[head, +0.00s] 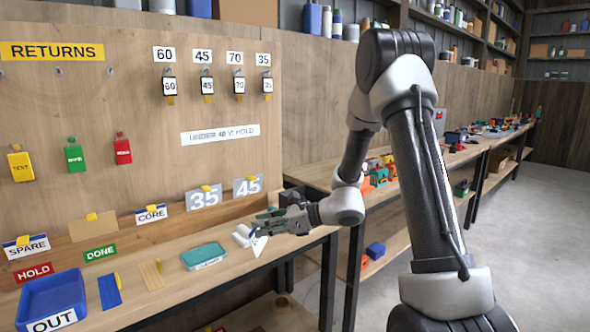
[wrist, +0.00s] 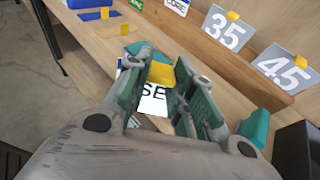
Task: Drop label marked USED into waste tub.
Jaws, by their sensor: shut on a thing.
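My gripper (head: 262,228) is shut on a white label with a yellow tab (wrist: 180,72). The letters "SE" show on the label (wrist: 153,97) in the wrist view; the fingers hide the rest of its word. In the head view the label (head: 259,244) hangs below the fingertips, over the bench's right end. No tub marked WASTE can be read in either view. A dark box (wrist: 300,150) shows at the wrist view's right edge, beside my gripper; its marking is not visible.
A blue tub marked OUT (head: 50,300) stands at the bench's left end. A teal tray (head: 204,256) lies left of my gripper. Plates 35 (head: 204,198) and 45 (head: 247,187) stand against the board behind. A second bench (head: 345,180) with small parts stands behind my arm.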

